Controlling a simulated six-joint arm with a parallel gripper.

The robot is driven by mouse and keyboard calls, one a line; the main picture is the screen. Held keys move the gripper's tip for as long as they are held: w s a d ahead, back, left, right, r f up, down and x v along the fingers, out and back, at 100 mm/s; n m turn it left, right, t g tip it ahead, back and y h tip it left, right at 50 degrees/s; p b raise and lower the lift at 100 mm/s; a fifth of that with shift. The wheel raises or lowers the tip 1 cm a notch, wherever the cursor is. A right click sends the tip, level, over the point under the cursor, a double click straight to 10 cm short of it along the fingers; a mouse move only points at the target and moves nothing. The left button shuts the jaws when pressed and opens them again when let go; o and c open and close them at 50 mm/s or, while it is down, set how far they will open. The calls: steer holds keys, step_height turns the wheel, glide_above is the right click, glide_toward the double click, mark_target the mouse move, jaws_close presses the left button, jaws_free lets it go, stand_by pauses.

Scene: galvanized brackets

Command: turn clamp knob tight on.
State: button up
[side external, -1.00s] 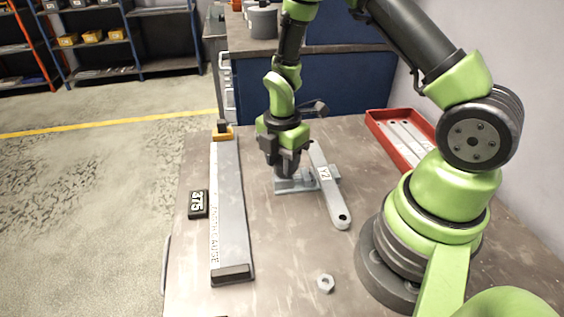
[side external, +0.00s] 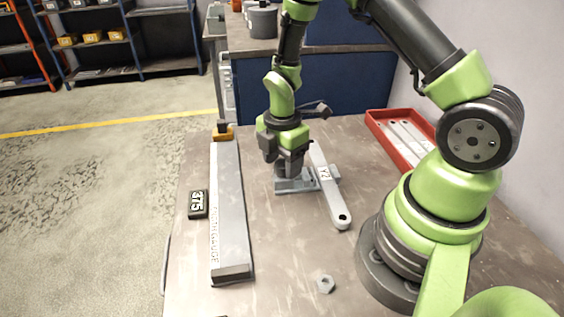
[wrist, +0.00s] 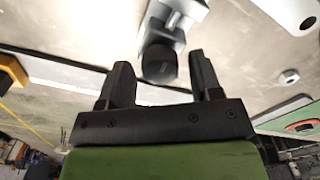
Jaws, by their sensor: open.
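The clamp (side external: 297,186) is a small grey metal fixture on the table, with a flat bracket (side external: 333,197) marked with a tag lying across its right side. The clamp's dark round knob (wrist: 160,64) shows in the wrist view, just beyond and between my fingertips. My gripper (side external: 288,170) points down over the clamp's left part. In the wrist view my gripper (wrist: 160,75) has its two black fingers apart, one on each side of the knob, with gaps showing. In the side view the fingers hide the knob.
A long length gauge (side external: 230,215) with an orange end lies left of the clamp, beside a black 375 block (side external: 198,204). A loose nut (side external: 325,284) lies near the front. A red tray (side external: 400,138) with brackets stands at the right.

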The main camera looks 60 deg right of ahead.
steer(key=m, duration=1.7)
steer(key=shift+c, duration=0.2)
steer(key=c, duration=0.8)
